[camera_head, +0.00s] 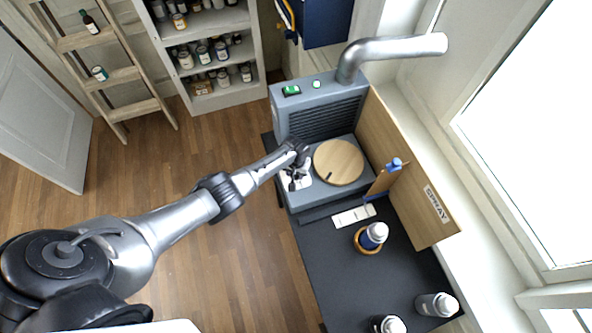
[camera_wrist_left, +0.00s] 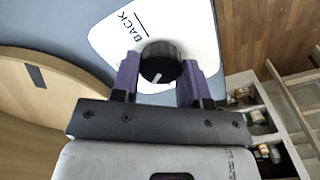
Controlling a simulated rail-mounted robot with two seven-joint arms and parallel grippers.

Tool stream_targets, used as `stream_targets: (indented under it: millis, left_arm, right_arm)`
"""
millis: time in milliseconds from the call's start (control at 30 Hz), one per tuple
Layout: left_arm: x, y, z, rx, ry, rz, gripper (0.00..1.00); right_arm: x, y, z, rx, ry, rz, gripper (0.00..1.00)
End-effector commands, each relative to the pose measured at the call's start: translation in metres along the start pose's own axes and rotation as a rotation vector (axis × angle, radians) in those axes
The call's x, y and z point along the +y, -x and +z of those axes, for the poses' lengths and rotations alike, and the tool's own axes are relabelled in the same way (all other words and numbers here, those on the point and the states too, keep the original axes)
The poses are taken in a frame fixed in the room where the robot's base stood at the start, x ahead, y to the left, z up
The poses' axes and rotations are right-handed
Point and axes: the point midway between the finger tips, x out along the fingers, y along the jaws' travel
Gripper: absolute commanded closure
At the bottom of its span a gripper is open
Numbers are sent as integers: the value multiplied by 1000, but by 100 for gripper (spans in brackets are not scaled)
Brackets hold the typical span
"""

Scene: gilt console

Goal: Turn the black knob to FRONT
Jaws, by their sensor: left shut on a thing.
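The black knob (camera_wrist_left: 160,62) stands on a white label plate (camera_wrist_left: 190,30) in the left wrist view. The word BACK and a short black line are printed on the plate, up and left of the knob. A white mark on the knob points down in that view, towards the gripper's body. No FRONT label is readable. My left gripper (camera_wrist_left: 158,72) is shut on the knob, one purple finger on each side. In the head view my left gripper (camera_head: 293,179) is at the white plate, and the arm hides the knob. My right gripper is not in view.
A round wooden disc (camera_head: 339,162) lies beside the plate on the grey machine, before a vented unit (camera_head: 318,108) with a silver duct (camera_head: 390,47). Spray cans, including a blue-and-white one (camera_head: 374,235), stand on the black table (camera_head: 335,270). Open floor lies left.

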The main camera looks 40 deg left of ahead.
Motion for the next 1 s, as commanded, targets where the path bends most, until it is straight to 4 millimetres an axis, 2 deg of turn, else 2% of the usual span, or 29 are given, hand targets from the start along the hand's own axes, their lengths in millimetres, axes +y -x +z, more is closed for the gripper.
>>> stream_targets:
  millis: [600,1000]
  left_arm:
    - [0,3,0,-2,572,3,83]
    - [-2,2,0,-1,824,2,83]
  right_arm:
    - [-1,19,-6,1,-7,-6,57]
    - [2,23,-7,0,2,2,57]
